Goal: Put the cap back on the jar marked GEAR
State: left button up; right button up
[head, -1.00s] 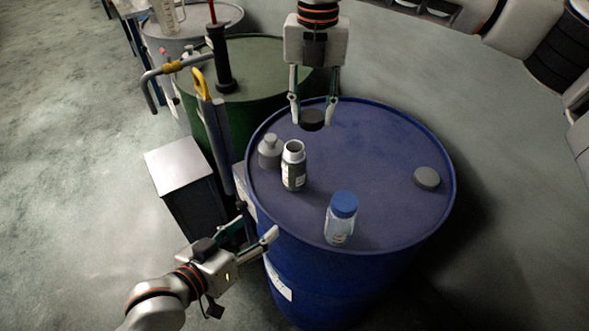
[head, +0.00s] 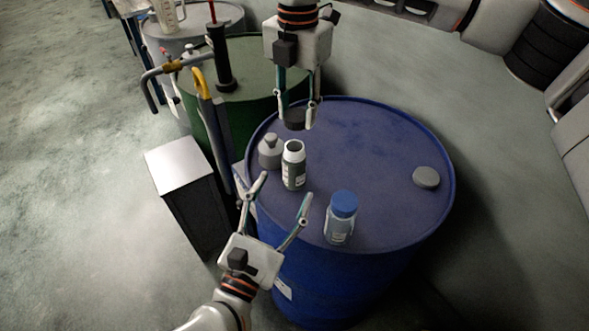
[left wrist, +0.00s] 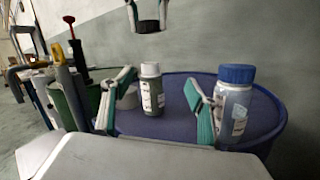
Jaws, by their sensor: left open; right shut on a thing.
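An open-mouthed jar (head: 293,166) with a grey-green body and pale label stands upright on the blue drum; its lettering is too small to read. It also shows in the left wrist view (left wrist: 152,92). My right gripper (head: 298,117) is shut on a dark cap (head: 294,118), held above the drum just beyond the jar. The cap also shows in the left wrist view (left wrist: 148,26). My left gripper (head: 287,184) is open and empty, its fingers pointing toward the jar from the near side, one on either side of the line to it.
A green drum (head: 255,80) with a pump stands behind left. A metal-topped box (head: 178,166) stands left.

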aim_at(291, 175)
pick_arm(q)
jog(key=f+n+y, duration=0.1)
jog(key=f+n, duration=0.1)
jog(key=a+f+n+g, duration=0.1)
jog(key=f+n, duration=0.1)
jog(key=f, duration=0.1)
jog(key=shift+w+a+y, duration=0.2)
jog(key=shift+y, duration=0.2)
pick_arm(e)
jog(key=shift+a+m, duration=0.15)
jog(key=shift+m, duration=0.15)
pick_arm(q)
jog(key=shift+w, duration=0.1)
jog(key=x, duration=1.2)
jog(key=shift+f, duration=0.15)
grip_shut()
pick_arm(e)
jog(key=shift+f, duration=2.55)
